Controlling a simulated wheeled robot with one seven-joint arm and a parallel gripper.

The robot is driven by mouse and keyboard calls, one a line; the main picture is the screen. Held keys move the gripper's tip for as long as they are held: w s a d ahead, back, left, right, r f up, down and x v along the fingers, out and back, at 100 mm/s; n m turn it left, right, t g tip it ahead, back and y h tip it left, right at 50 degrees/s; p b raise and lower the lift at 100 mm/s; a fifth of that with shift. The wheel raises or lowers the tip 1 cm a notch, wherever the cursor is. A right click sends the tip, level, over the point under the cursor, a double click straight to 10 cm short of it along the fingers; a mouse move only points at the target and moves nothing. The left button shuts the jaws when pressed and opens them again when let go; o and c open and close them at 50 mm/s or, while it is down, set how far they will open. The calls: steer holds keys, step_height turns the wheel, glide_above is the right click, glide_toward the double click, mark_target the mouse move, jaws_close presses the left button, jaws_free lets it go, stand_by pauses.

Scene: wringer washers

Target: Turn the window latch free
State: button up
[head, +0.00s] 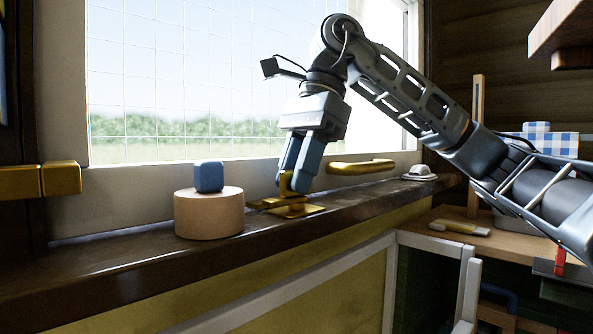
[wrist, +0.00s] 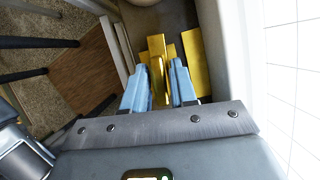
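The brass window latch (head: 293,209) sits on the dark windowsill below the window, with a flat plate and an upright part. My gripper (head: 294,190) reaches down to it from above, its blue fingers at the upright part. Flat brass parts (wrist: 194,65) of the latch lie beyond and to the right. The fingers hide part of the latch in the head view.
A round wooden block (head: 209,214) with a blue cube (head: 209,176) on top stands just left of the latch. A brass handle (head: 360,167) is right of the gripper. A small white object (head: 419,173) sits farther right on the sill (head: 120,262). A wooden bench (head: 440,238) is at right.

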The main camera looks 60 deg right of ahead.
steer(key=shift+o, duration=1.1)
steer(key=p+v, duration=0.2)
steer(key=v, duration=0.5)
steer(key=shift+d+r, duration=0.2)
steer(key=shift+r, duration=0.15)
